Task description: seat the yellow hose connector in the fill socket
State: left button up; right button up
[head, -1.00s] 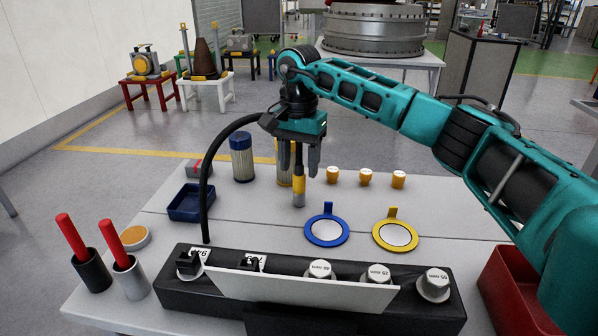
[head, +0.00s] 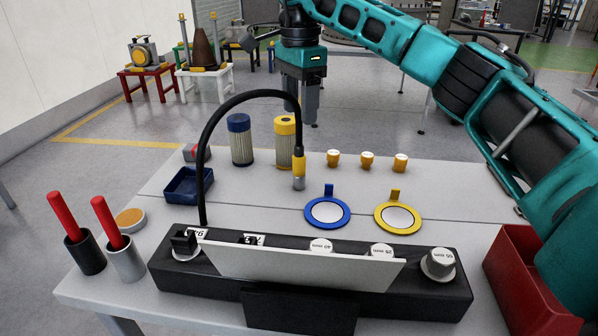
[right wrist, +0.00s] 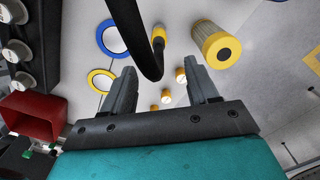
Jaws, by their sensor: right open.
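The yellow hose connector (head: 299,166) stands upright over the table, grey tip down, on the end of a black hose (head: 235,102) that arches up from the black block at front left. I cannot tell whether its tip sits in a socket or only touches the tabletop. No fill socket can be made out. My right gripper (head: 299,112) is open and empty, raised above and behind the connector and apart from it. In the right wrist view the connector (right wrist: 159,33) lies beyond the open fingers (right wrist: 165,88), with the dark hose crossing between. My left gripper is out of view.
A yellow-capped filter (head: 284,145) stands just left of the connector, a blue-capped one (head: 240,140) farther left. Blue (head: 328,211) and yellow (head: 398,218) rings lie in front. Small yellow caps (head: 367,160) are at right. The black block (head: 440,295) spans the front, beside a red bin (head: 510,265).

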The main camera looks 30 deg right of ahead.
aim_at(300, 156)
jog(key=shift+f+m, duration=0.3)
jog(key=shift+f, duration=0.1)
notch_tip(300, 156, down, 12)
jog(key=shift+s+f+b, duration=0.1)
jog(key=shift+f+b, duration=0.05)
jog(key=shift+b, duration=0.2)
grip_shut()
dwell(0.3)
